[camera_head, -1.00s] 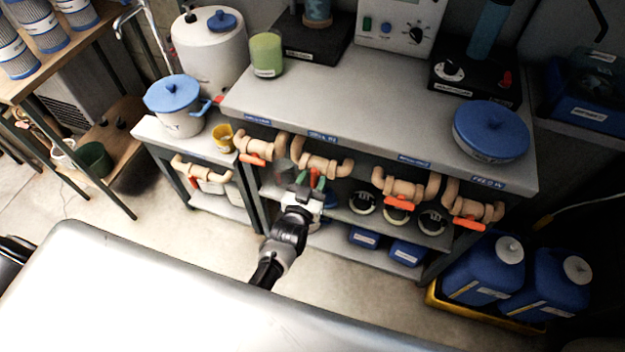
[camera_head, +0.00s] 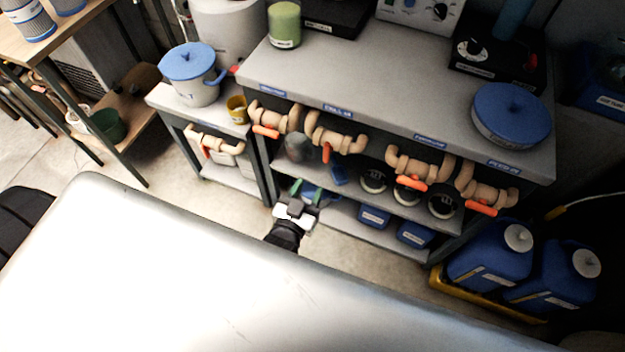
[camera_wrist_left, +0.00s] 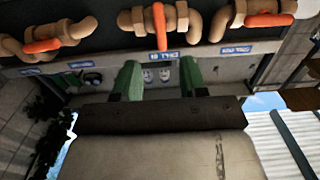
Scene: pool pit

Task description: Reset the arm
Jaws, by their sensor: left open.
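My left gripper (camera_head: 305,190) is in front of the lower shelf of the grey bench, below the row of pipe valves. Its two green-padded fingers stand apart, and nothing is between them. In the left wrist view the open fingers (camera_wrist_left: 158,80) also show, with the valves above them. The closest valve (camera_head: 335,135) is tan with an orange handle (camera_head: 326,153) that hangs down; it is apart from the gripper. My right gripper is not in view.
The grey bench (camera_head: 390,85) carries a blue-lidded pot (camera_head: 511,112) and a green jar (camera_head: 284,25). Blue jugs (camera_head: 490,255) stand in a yellow tray at right. A white pot (camera_head: 194,75) sits on a side table. Floor shows between bench and my body.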

